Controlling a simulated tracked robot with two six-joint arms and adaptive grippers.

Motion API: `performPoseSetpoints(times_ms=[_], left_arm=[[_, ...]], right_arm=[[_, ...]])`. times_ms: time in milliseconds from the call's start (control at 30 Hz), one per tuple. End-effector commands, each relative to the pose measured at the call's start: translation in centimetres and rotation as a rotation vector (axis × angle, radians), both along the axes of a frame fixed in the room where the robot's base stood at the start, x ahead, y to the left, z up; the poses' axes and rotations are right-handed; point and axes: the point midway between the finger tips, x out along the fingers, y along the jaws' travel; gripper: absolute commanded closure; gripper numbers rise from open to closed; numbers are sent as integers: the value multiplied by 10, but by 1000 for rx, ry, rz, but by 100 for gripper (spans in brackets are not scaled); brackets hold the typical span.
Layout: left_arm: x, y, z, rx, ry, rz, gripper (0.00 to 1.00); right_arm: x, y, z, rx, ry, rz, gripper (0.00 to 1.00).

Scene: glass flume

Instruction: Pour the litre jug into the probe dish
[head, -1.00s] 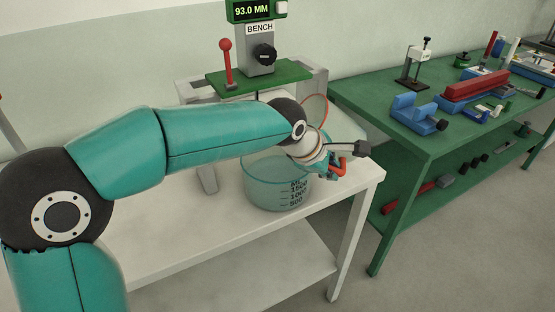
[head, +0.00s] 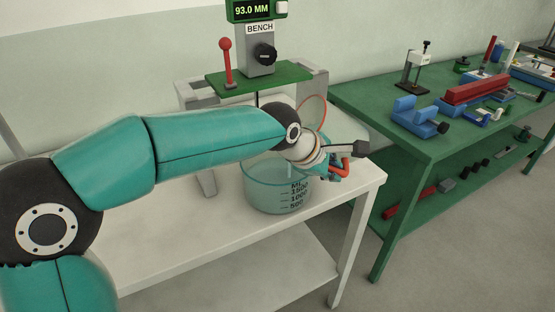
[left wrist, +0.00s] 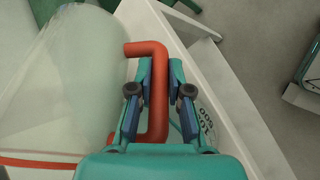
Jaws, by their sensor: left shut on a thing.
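The litre jug (head: 314,110) is clear glass with a red rim and a red handle. It is tilted above the probe dish (head: 262,192), a round glass vessel with black volume marks on the white table. My left gripper (head: 334,167) is shut on the jug's handle. In the left wrist view, the gripper (left wrist: 160,92) has the red handle between its fingers, with the glass jug (left wrist: 75,75) at left. A faint pale streak shows inside the dish; I cannot tell if it is liquid. My forearm and wrist hide much of the jug. My right gripper is not in view.
A bench gauge (head: 257,48) reading 93.0 MM stands on a green plate (head: 262,78) behind the dish. A green workbench (head: 400,140) at right holds blue and red fixtures. The white table (head: 180,225) is clear in front and left of the dish.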

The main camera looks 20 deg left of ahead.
Motion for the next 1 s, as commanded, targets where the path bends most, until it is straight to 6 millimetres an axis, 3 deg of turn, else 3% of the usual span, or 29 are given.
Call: performPoseSetpoints(times_ms=[1000], left_arm=[[1,-1,3,-24,-26,-2,100]], right_arm=[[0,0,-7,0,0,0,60]])
